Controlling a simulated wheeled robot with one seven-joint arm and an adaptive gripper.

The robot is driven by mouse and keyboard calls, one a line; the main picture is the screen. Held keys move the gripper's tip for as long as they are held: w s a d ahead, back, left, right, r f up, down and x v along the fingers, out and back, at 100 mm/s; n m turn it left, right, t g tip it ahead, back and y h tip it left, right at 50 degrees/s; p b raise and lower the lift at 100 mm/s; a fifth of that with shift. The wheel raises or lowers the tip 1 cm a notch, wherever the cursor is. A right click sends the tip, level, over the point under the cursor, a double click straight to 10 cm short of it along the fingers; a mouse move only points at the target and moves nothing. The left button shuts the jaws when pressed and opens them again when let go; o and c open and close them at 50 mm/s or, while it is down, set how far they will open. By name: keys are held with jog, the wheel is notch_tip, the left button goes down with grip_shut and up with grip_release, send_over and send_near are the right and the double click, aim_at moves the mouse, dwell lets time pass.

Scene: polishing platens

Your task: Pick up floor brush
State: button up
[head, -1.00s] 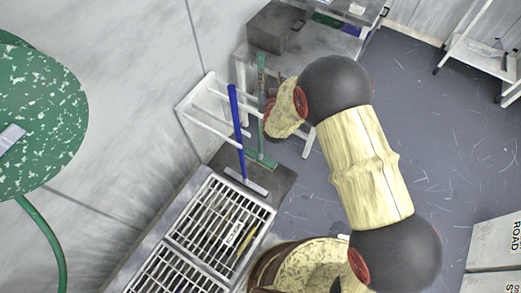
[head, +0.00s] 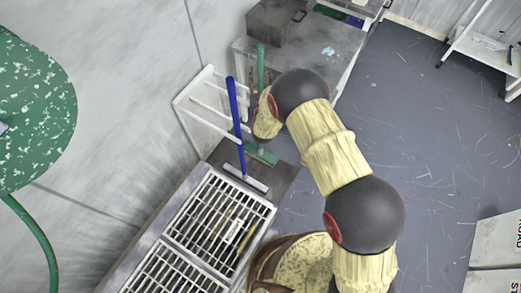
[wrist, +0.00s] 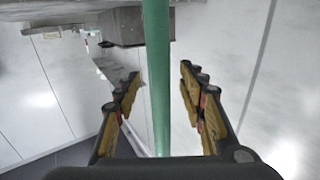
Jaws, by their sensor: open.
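The green floor brush (head: 261,66) stands upright beside the white rack in the head view. Its green head (head: 261,154) rests near the floor on a dark mat, and my wrist hides the middle of its handle. In the wrist view the green handle (wrist: 156,70) runs top to bottom through the gap between my fingers. My gripper (wrist: 160,74) is open, with one finger on each side of the handle and visible space on both sides. How deep the handle sits between the fingers is hard to tell. The fingers are hidden in the head view.
A blue-handled squeegee (head: 235,120) stands just left of the brush. A white rack (head: 192,92) is behind it, and a grated bench (head: 205,222) is in front. A grey table with a dark box (head: 277,22) is at the back. Open floor (head: 440,140) lies to the right.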

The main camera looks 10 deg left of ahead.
jog(key=shift+w+a, duration=0.15)
jog(key=shift+w, duration=0.4)
jog(key=shift+c, duration=0.9)
grip_shut()
jog(key=shift+r, duration=0.2)
